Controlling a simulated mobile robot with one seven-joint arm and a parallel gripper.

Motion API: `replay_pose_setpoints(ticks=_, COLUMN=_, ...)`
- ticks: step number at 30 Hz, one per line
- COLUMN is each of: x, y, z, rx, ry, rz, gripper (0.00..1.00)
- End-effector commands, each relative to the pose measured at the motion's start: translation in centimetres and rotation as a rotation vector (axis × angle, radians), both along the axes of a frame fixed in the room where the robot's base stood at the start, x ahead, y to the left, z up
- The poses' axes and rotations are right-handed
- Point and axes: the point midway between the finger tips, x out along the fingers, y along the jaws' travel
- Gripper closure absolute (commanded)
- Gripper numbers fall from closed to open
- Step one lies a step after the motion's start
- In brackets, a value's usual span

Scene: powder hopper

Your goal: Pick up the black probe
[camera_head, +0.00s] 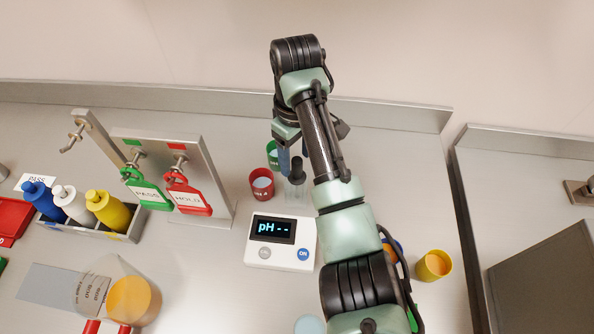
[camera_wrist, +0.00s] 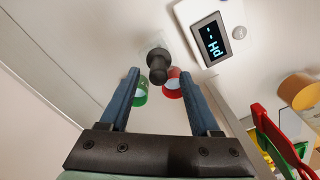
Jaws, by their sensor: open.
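The black probe (camera_head: 297,170) stands upright beside the pH meter (camera_head: 281,242), partly behind my arm in the head view. In the wrist view the probe (camera_wrist: 157,66) shows its dark knob end between and beyond my fingertips, over a pale clear holder. My gripper (camera_wrist: 160,80) is open and empty, with one blue finger on each side of the probe's line. In the head view my gripper (camera_head: 291,160) hangs just behind the probe, partly hidden by the arm. The meter's screen reads "pH --".
A red cup (camera_head: 262,184) and a green cup (camera_head: 272,155) stand close left of the probe. A stand with green PASS and red HOLD tags (camera_head: 187,196) is further left, near several bottles (camera_head: 75,205). A yellow cup (camera_head: 434,265) is at right.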

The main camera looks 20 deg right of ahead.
Motion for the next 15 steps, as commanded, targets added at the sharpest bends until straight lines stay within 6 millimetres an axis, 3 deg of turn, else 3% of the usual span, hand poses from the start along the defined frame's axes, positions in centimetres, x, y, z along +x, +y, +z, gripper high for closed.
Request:
replay_pose_setpoints(ticks=7, x=-0.1, y=-0.2, z=-3.5, rx=0.0, ry=0.004, rz=-0.002, gripper=0.36)
replay_pose_setpoints(ticks=15, x=0.0, y=-0.2, z=-4.4, rx=0.0, ry=0.001, rz=-0.002, gripper=0.36)
